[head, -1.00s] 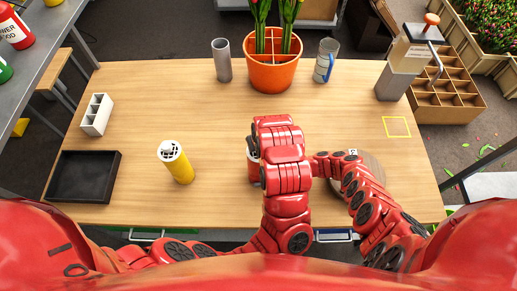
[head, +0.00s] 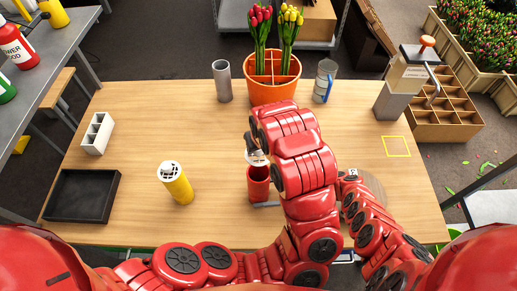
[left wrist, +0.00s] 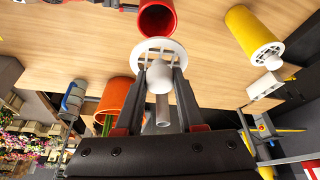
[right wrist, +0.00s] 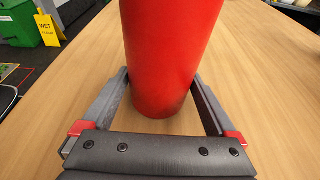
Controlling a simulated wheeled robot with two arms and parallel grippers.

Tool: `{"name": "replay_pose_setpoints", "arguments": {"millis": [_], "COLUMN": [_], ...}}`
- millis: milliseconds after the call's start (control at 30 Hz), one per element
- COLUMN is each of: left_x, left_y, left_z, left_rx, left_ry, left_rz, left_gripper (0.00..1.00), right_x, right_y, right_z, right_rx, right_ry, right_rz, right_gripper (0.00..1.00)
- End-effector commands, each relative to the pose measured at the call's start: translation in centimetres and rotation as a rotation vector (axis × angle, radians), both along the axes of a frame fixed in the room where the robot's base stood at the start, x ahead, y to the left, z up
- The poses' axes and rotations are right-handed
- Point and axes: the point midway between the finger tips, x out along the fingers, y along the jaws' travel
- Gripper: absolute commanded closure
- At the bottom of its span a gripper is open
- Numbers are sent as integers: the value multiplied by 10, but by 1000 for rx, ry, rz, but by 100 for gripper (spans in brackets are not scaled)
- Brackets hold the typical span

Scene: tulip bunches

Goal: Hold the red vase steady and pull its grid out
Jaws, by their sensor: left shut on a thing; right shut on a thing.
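The red vase (head: 259,185) stands upright on the table, with its open mouth showing in the left wrist view (left wrist: 157,18). My left gripper (left wrist: 160,82) is shut on the knob of the white round grid (left wrist: 150,47). The grid (head: 256,157) is just above the vase's rim in the head view, apart from it, and my left arm partly hides it. My right gripper (right wrist: 160,98) is shut around the lower part of the red vase (right wrist: 168,50), one finger on each side. In the head view the right gripper is mostly hidden behind my left arm.
A yellow vase (head: 177,186) with a white grid stands to the left. A black tray (head: 80,194) and a white holder (head: 97,133) are at far left. An orange pot (head: 275,92) with tulips, a grey cylinder (head: 223,82) and a mug (head: 325,82) stand at the back.

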Motion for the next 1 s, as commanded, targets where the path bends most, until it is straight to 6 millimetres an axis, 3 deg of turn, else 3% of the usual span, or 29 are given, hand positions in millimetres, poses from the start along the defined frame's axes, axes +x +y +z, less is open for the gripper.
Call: {"name": "replay_pose_setpoints", "arguments": {"millis": [100,133,167,400,533,1000], "left_x": [0,0,0,0,0,0], "left_y": [0,0,0,0,0,0], "left_z": [0,0,0,0,0,0], "left_rx": [0,0,0,0,0,0], "left_ry": [0,0,0,0,0,0], "left_rz": [0,0,0,0,0,0], "left_gripper": [100,100,100,100,100,100], "right_x": [0,0,0,0,1,0], "right_y": [0,0,0,-1,-12,-101], "right_z": [0,0,0,0,4,31], "right_rx": [1,1,1,0,-1,-1], "right_ry": [0,0,0,0,0,0], "right_rz": [0,0,0,0,-2,0], "right_gripper": [52,4,0,0,0,0]}}
